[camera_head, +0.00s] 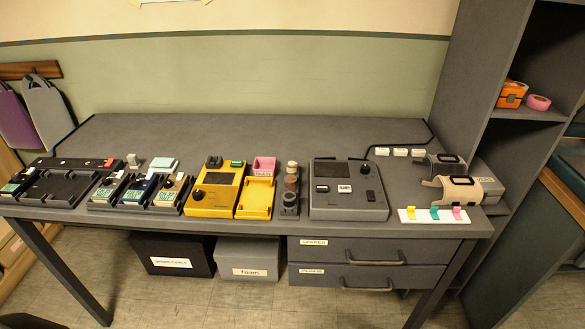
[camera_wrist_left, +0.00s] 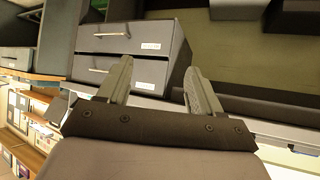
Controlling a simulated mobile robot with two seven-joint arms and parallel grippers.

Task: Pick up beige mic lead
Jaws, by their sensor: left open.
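A beige strap-like loop with a dark top piece (camera_head: 460,190) stands at the right end of the grey table (camera_head: 240,130) in the head view; it is the only beige item there that could be the mic lead. A similar grey loop (camera_head: 437,163) stands just behind it. My left gripper (camera_wrist_left: 156,82) shows only in the wrist view, open, with nothing between its fingers. Drawer fronts (camera_wrist_left: 125,40) show beyond the fingers; the beige loop does not show there. My right gripper is in neither view.
A white strip with coloured tabs (camera_head: 434,215) lies in front of the beige loop. A grey device (camera_head: 347,205) and a yellow unit (camera_head: 213,200) stand to its left. A tall shelf (camera_head: 500,60) rises close on the right. The table's rear middle is clear.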

